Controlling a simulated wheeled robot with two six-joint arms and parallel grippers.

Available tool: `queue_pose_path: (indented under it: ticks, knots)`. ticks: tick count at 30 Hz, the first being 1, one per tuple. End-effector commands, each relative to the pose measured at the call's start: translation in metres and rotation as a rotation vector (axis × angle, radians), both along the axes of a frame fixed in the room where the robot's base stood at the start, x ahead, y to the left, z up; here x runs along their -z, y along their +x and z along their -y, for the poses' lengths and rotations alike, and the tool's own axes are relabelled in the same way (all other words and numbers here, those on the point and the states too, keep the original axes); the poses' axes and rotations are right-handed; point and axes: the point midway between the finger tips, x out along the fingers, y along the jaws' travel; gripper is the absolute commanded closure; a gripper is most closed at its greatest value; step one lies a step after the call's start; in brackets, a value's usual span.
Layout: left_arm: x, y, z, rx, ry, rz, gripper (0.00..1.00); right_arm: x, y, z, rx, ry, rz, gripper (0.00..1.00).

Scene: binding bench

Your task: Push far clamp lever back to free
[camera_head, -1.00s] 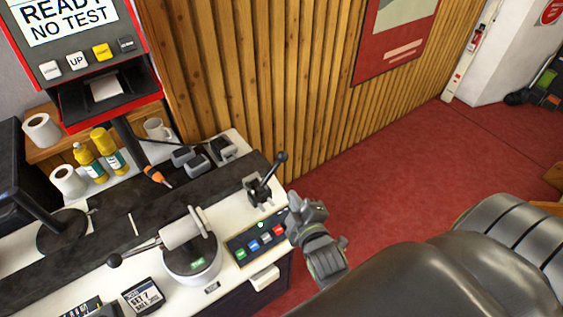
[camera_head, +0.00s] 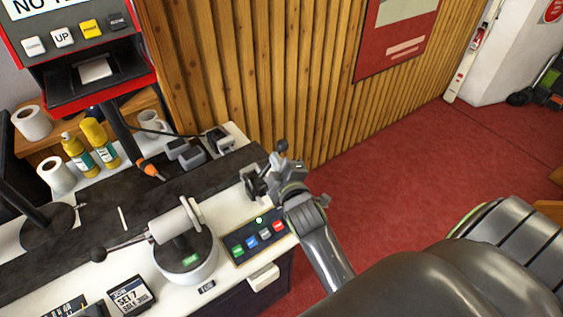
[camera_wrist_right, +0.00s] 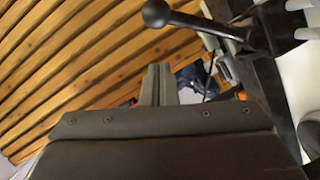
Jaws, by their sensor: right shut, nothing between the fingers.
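The far clamp (camera_head: 256,184) stands at the right end of the bench. Its black ball-ended lever (camera_head: 282,146) rises above my right gripper (camera_head: 281,168), which partly hides the clamp. In the right wrist view, the lever's ball (camera_wrist_right: 157,13) and arm lie above the fingertips (camera_wrist_right: 156,72), with a visible gap in the picture. My right gripper is shut and empty, close to the lever; whether they touch is unclear in the head view. My left gripper is not in view.
A second clamp with a round white base (camera_head: 187,262) and ball handle stands nearer. A button panel (camera_head: 256,241) lies below my right gripper. Bottles (camera_head: 100,143), paper rolls (camera_head: 57,175) and a mug (camera_head: 152,124) stand at left. Open red floor (camera_head: 410,170) lies right of the bench.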

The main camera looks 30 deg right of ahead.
Motion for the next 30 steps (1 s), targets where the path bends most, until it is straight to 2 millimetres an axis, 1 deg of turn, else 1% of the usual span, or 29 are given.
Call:
queue_pose_path:
  ticks: [1,3,10,15,25,30]
  knots:
    - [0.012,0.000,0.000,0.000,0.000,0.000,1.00,0.005,0.010,0.002,-0.001,-0.004,0.004,1.00]
    - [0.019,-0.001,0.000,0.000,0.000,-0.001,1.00,0.010,0.013,0.009,-0.001,-0.005,0.001,1.00]
    - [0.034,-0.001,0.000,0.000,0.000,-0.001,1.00,0.016,0.024,0.026,-0.001,-0.003,0.001,1.00]
    - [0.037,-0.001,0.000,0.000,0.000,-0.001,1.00,0.017,0.028,0.031,-0.001,-0.001,-0.001,1.00]
    - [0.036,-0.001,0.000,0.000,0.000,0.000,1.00,0.017,0.028,0.031,0.000,0.001,-0.001,1.00]
    - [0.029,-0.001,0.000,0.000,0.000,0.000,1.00,0.019,0.029,0.038,-0.001,0.055,-0.007,1.00]
